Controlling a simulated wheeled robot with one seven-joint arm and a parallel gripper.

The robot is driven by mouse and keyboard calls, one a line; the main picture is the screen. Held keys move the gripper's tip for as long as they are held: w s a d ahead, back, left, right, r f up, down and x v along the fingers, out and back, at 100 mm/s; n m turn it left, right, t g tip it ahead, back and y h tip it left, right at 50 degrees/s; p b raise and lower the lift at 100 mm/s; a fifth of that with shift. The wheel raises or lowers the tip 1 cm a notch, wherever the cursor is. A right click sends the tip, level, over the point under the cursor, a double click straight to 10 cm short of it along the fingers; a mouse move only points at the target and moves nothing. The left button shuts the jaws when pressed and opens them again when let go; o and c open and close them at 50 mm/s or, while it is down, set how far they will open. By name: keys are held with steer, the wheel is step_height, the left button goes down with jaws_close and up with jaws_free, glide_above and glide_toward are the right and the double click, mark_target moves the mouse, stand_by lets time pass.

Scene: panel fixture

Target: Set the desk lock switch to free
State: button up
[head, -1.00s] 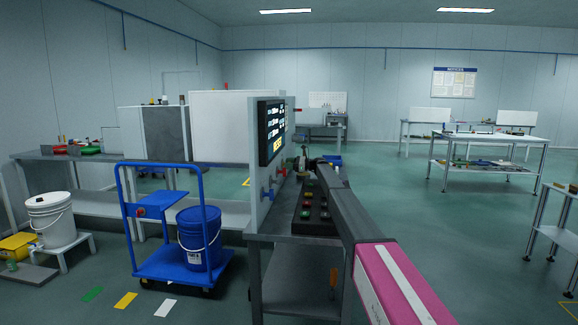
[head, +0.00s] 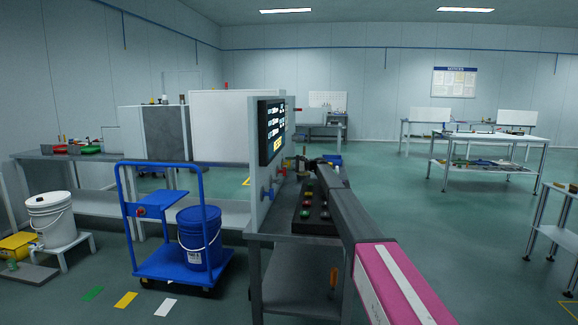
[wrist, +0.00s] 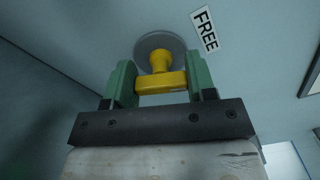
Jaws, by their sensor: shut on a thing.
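In the wrist view a yellow switch handle (wrist: 160,82) stands out from a round grey base plate (wrist: 146,46) on the pale panel. My gripper (wrist: 161,86) has its two green fingers on either side of the handle, shut on it. The FREE label (wrist: 204,30) is on the panel at the upper right of the switch, tilted in this view. No other label of the switch shows. In the head view my gripper (head: 298,164) is small beside the upright panel (head: 286,131), and I cannot make out the switch there.
A bench (head: 274,226) carries a box of coloured buttons (head: 311,208) below my arm. A dark display (head: 271,131) and red and blue valve handles (head: 268,192) are on the panel's left face.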

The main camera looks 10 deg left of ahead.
steer(key=shift+f+n, duration=0.15)
steer(key=shift+n, duration=2.05)
steer(key=o, duration=0.9)
steer(key=shift+o, duration=0.2)
steer(key=shift+d, duration=0.2)
steer(key=d, duration=1)
steer(key=shift+s+d, duration=0.25)
steer(key=shift+d, duration=0.1)
